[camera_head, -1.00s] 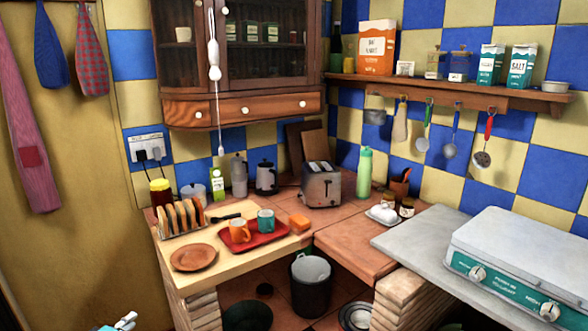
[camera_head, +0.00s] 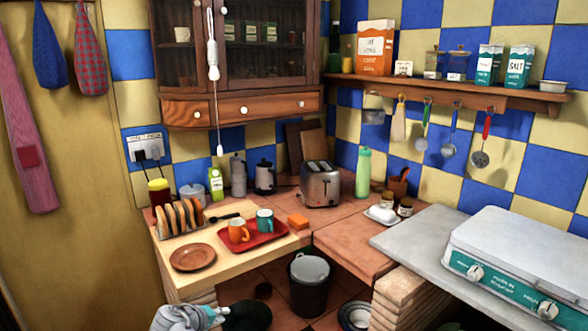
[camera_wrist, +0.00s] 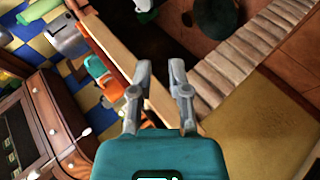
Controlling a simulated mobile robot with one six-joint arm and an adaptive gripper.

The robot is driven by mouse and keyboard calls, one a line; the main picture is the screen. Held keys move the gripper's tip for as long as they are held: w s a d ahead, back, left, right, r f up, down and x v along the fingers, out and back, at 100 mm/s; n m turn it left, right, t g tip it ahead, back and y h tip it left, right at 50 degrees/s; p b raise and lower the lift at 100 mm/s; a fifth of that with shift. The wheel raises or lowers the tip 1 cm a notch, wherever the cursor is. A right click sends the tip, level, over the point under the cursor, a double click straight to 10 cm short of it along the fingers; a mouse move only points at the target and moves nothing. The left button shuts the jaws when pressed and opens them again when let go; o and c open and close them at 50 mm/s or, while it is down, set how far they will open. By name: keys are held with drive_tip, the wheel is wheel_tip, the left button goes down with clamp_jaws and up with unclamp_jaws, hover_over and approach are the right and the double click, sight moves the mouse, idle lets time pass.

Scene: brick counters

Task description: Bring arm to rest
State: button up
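In the wrist view my gripper (camera_wrist: 160,66) points away from the camera, with its two grey fingers apart and nothing between them. On the worktop, a red tray (camera_head: 264,239) carries an orange mug (camera_head: 238,231) and a teal mug (camera_head: 265,221).
A brown plate (camera_head: 193,257) and a toast rack (camera_head: 180,217) stand on the worktop. A toaster (camera_head: 320,184) and green bottle (camera_head: 363,172) are behind. A grey bin (camera_head: 309,282) stands below. A white stove (camera_head: 520,262) is at right.

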drive_tip(key=d+f+m+g, duration=0.2)
drive_tip(key=d+g, duration=0.1)
drive_tip(key=d, duration=0.6)
drive_tip(key=d+f+m+g, duration=0.2)
drive_tip(key=d+f, duration=0.1)
drive_tip(key=d, duration=0.7)
drive_tip(key=s+d+f+m+g+y, duration=0.1)
drive_tip(key=s+d+m+g+y, duration=0.15)
drive_tip(key=d, duration=0.65)
drive_tip(key=s+d+f+m+g+y, duration=0.2)
drive_tip(key=s+d+y, duration=0.15)
drive_tip(key=d, duration=0.55)
wheel_tip(320, 180, up, 14)
drive_tip(key=p, duration=1.3)
drive_tip(key=shift+s+a+f+h, duration=0.15)
drive_tip(key=shift+s+a+h, duration=0.15)
drive_tip(key=shift+s+h, duration=0.1)
